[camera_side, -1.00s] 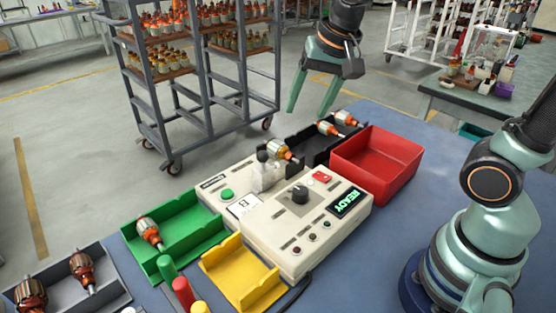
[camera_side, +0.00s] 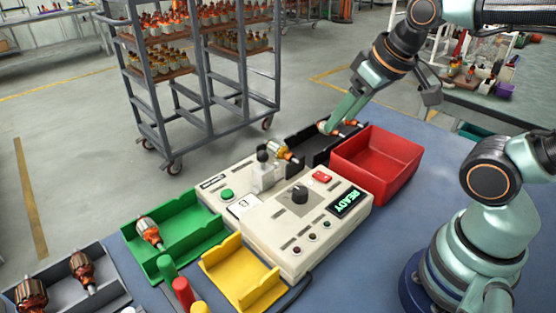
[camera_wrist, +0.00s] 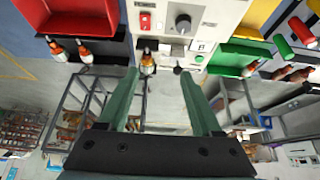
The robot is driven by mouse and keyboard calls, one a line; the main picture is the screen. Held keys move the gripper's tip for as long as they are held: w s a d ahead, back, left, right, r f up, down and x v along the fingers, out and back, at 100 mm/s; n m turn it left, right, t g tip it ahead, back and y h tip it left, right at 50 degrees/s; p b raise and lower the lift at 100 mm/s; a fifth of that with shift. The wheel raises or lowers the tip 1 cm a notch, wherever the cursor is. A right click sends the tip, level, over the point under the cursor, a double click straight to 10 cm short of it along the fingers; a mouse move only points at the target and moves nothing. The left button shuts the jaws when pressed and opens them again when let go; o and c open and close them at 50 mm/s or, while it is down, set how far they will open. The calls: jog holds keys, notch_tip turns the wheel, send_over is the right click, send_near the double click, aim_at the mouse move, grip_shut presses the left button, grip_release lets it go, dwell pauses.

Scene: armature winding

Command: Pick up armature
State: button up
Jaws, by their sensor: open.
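Two orange-and-silver armatures lie in the black tray (camera_side: 308,145); one armature (camera_side: 325,127) shows beside my fingertips and the other is mostly hidden behind them. In the wrist view both armatures (camera_wrist: 56,49) (camera_wrist: 85,52) lie left of my fingers. Another armature (camera_side: 279,149) sits in the holder on the tester (camera_side: 310,215); in the wrist view this armature (camera_wrist: 147,64) appears between my fingertips, beyond them. My gripper (camera_side: 335,124) is open and empty, pointing down over the black tray in the side view. Its exact height is unclear.
A red bin (camera_side: 378,165) stands right of the black tray. A green tray (camera_side: 180,235) holds one armature (camera_side: 148,231), and a grey tray (camera_side: 60,293) holds several more parts. An empty yellow tray (camera_side: 240,275) is in front. The tester display reads READY.

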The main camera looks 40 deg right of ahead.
dwell(0.4)
jog(key=o, duration=0.5)
send_near(281, 144)
jog(key=shift+x, duration=5.9)
